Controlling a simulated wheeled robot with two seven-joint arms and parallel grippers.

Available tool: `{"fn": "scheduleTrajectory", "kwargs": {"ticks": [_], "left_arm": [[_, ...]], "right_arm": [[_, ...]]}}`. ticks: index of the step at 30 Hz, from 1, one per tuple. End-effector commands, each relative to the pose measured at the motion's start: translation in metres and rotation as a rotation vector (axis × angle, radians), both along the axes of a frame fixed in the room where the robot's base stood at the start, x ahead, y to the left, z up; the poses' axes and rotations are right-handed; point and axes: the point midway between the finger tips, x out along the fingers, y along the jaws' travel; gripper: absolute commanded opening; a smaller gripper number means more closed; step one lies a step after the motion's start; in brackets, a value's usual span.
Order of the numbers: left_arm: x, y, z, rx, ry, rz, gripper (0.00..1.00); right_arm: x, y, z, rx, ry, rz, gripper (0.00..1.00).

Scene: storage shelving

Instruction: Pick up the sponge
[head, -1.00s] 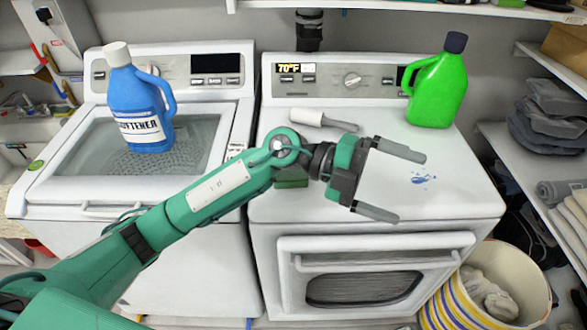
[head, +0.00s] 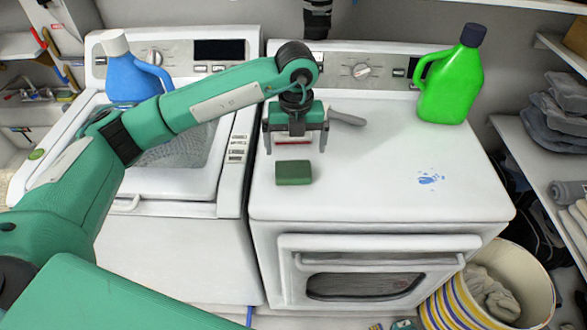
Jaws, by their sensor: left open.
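The sponge (head: 293,173) is a small dark green block lying flat on the white top of the right-hand machine, near its left edge. My left gripper (head: 296,148) is open and points down, just behind and above the sponge in the picture. Its two fingers are spread to either side, and the sponge appears in front of them, not gripped. I cannot tell the exact height of the fingertips over the surface. My right gripper is not in view.
A brush-like tool's grey handle (head: 347,117) shows behind my gripper; its head is mostly hidden. A green jug (head: 450,85) stands at the back right, a blue softener bottle (head: 132,80) at the left. A blue spill (head: 430,179) marks the otherwise clear right side of the top.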

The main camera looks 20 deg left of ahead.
Motion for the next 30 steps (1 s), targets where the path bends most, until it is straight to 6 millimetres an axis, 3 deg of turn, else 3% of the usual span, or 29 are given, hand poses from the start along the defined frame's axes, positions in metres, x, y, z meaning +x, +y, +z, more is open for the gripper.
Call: {"fn": "scheduleTrajectory", "kwargs": {"ticks": [3,13,21,30], "left_arm": [[-0.001,0.000,-0.020,0.000,0.004,-0.001,1.00],[-0.001,0.003,-0.047,0.000,0.003,-0.001,1.00],[0.000,0.006,-0.084,-0.003,0.002,-0.003,1.00],[0.000,0.006,-0.090,-0.002,0.000,-0.003,1.00]], "right_arm": [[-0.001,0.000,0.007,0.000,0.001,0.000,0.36],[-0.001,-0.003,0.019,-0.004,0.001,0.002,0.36],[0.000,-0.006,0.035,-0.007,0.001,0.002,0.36],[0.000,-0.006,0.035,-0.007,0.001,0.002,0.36]]}}
